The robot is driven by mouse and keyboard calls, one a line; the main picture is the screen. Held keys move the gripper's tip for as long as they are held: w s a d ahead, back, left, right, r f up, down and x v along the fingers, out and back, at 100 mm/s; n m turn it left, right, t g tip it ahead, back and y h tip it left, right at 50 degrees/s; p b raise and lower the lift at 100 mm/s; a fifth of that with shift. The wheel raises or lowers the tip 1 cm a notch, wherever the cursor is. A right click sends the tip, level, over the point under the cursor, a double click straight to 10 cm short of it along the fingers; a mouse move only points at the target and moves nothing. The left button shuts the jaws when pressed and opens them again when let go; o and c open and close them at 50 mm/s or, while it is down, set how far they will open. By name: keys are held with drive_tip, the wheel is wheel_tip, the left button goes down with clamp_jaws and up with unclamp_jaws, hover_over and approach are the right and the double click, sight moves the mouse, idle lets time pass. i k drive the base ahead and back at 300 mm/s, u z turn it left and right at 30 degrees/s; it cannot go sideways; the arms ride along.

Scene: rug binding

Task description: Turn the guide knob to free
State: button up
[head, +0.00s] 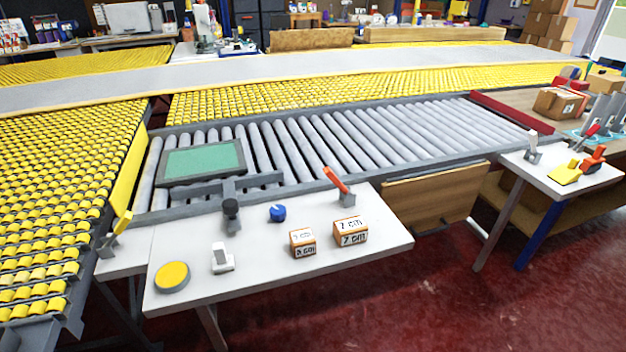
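A round blue knob (278,213) with a pale mark on it sits on the white table (380,245), towards its back edge. A dark upright knob (231,208) on a grey base stands to its left, close to a grey bar (205,190) that lies across the front of the rollers. I see no readable label that says which of the two is the guide knob, and the setting of either is too small to read. My gripper is not in view.
Around the knobs are a red-handled lever (336,181), a white switch (222,259), a yellow round button (173,276) and two labelled boxes, the larger marked 7 cm (350,232). A green-topped panel (204,159) lies on the rollers. The table's front right is clear.

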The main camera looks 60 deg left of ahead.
sight(278, 213)
drive_tip(key=u, duration=1.05)
drive_tip(key=i, duration=0.95)
drive_tip(key=u, duration=1.05)
